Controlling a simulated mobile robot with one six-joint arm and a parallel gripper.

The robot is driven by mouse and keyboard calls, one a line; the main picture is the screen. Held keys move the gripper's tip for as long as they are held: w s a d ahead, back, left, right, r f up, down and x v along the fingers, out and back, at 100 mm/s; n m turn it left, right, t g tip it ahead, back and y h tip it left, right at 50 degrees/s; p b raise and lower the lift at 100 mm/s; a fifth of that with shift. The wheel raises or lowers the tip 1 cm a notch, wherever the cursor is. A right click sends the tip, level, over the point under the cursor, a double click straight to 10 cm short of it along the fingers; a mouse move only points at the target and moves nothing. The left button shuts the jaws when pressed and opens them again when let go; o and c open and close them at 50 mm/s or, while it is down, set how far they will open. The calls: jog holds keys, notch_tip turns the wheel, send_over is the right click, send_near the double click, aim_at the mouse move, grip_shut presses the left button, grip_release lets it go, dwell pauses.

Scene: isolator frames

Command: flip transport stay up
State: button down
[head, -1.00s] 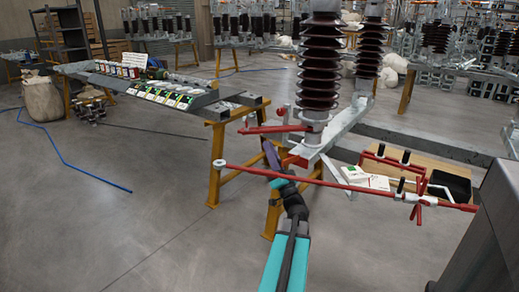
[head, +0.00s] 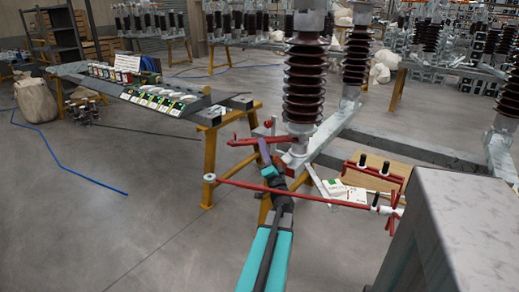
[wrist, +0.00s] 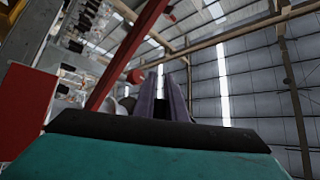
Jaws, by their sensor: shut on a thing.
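A short red bar (head: 240,142), which I take to be the transport stay, lies about level at the foot of the large brown ribbed insulator (head: 304,85). My gripper (head: 261,145) has its purple fingers up at this bar from below. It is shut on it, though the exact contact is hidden. In the wrist view my gripper (wrist: 160,82) points up, with its fingers close together. A red bar (wrist: 128,55) slants past on their left, and a red knob (wrist: 135,76) shows beside the fingertips.
A grey metal block (head: 445,230) fills the lower right. Yellow trestles (head: 208,160) carry the frame; a bench (head: 165,95) stands at left. The floor at lower left is clear.

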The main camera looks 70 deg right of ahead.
jog(key=shift+s+d+r+p, duration=0.1)
jog(key=shift+d+r+p, duration=0.15)
jog(key=shift+d, duration=0.35)
jog(key=shift+s+d+r+p, duration=0.1)
jog(key=shift+d+p, duration=0.2)
jog(key=shift+d, duration=0.3)
jog(key=shift+f, duration=0.15)
jog(key=c, duration=1.8)
grip_release()
jog(key=shift+d+f, duration=0.2)
jog(key=shift+d, duration=0.05)
jog(key=shift+r, duration=0.2)
jog(key=shift+a+r, duration=0.1)
jog(key=shift+s+a, duration=0.1)
jog(key=shift+s, duration=0.05)
